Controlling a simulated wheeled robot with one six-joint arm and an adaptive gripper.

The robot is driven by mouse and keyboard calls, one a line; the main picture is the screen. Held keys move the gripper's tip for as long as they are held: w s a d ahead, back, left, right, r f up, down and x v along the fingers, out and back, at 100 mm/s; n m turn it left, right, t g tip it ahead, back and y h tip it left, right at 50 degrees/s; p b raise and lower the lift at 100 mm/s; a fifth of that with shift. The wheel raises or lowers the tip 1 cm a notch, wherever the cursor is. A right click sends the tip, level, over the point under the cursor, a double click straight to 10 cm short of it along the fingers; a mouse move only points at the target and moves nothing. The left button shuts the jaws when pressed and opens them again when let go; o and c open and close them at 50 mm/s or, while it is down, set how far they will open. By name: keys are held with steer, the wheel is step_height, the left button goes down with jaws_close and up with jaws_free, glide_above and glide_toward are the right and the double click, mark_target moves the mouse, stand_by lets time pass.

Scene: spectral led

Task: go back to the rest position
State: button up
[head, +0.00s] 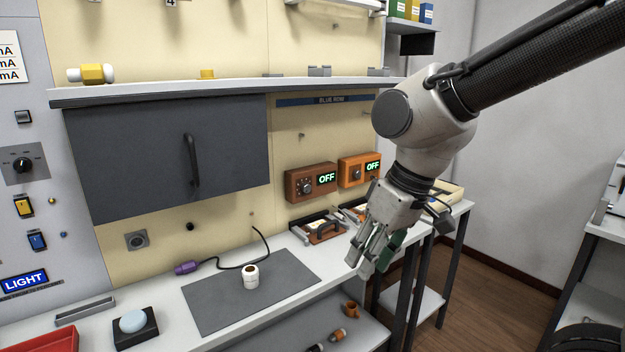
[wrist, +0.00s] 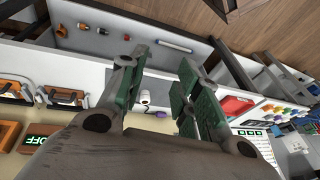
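My gripper (head: 372,258) hangs at the right of the head view, fingers pointing down, near the bench's right end. In the wrist view its two green-padded fingers (wrist: 160,75) stand apart with nothing held between them. My arm reaches in from the upper right. A white, ringed cylinder with a brown top (head: 251,277) stands upright on the grey mat (head: 215,312), well left of my gripper. A white cylinder (wrist: 145,97) shows beyond the finger gap in the wrist view.
Two orange-brown boxes reading OFF (head: 312,182) (head: 360,170) are mounted behind the bench. A grey cabinet door (head: 150,160) is shut under the shelf (head: 200,91). A purple-handled corded tool (head: 187,267) lies behind the mat. Free floor (head: 500,290) shows at right.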

steer(key=s+d+r+m+t+h, duration=0.1)
steer(key=d+m, duration=0.1)
steer(key=d, duration=0.7)
steer(key=s+d+r+m+t+h, duration=0.1)
steer(key=s+d+r+m, duration=0.1)
steer(key=d, duration=0.7)
steer(key=s+d+r+m+t+h, duration=0.1)
steer(key=s+d+r+m, duration=0.1)
steer(key=d, duration=0.6)
steer(key=shift+d+r+m, duration=0.2)
steer(key=shift+d+m, duration=0.2)
steer(key=shift+m, duration=0.5)
